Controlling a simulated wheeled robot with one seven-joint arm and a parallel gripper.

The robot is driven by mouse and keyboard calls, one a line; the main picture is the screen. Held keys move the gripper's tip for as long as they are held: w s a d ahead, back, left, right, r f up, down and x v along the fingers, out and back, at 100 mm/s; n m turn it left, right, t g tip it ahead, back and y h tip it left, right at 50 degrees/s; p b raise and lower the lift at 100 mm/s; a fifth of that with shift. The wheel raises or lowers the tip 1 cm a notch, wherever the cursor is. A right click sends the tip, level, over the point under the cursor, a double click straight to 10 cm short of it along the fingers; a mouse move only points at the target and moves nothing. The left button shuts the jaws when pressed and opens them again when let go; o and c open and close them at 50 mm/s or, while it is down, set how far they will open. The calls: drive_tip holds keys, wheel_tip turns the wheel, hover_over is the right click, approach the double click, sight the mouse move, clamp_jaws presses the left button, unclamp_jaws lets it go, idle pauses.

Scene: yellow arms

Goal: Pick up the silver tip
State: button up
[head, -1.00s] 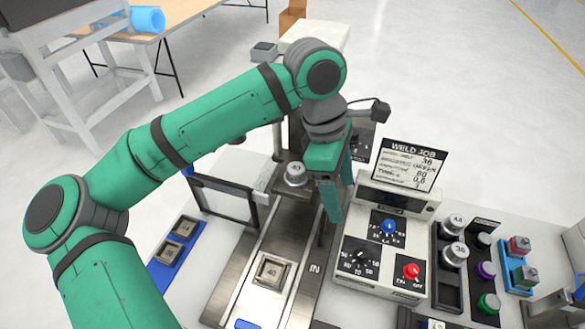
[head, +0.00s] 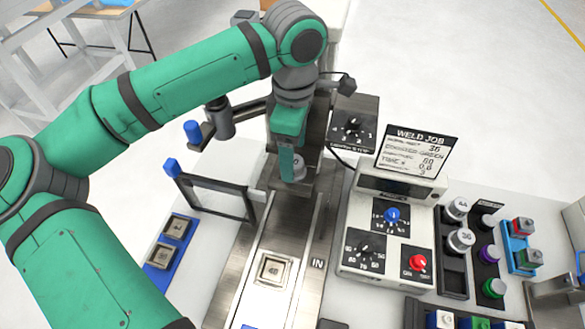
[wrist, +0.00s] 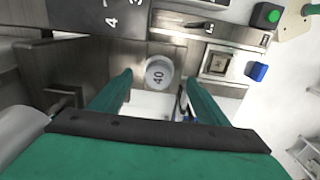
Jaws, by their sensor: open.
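A round silver tip marked 40 (wrist: 158,73) stands in the welding machine below its upper arm. It also shows in the head view (head: 299,168), partly hidden by my gripper. My gripper (head: 287,178) points down over it. In the wrist view, its two green fingers (wrist: 158,88) are open and spread to either side of the tip, with gaps visible on both sides. Two more silver tips, marked 44 (head: 458,208) and 36 (head: 461,241), stand in a dark rack at the right.
A control box (head: 390,225) with knobs and a WELD JOB card (head: 416,150) stands to the right. A black frame (head: 220,198) stands left of the machine. A metal track with a square part (head: 271,269) runs toward me. A blue tray (head: 159,280) lies at the left.

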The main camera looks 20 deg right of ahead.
wheel_tip(320, 180, down, 4)
drive_tip(key=shift+w+f, duration=0.1)
drive_tip(key=shift+c, duration=0.4)
drive_tip(key=c, duration=1.4)
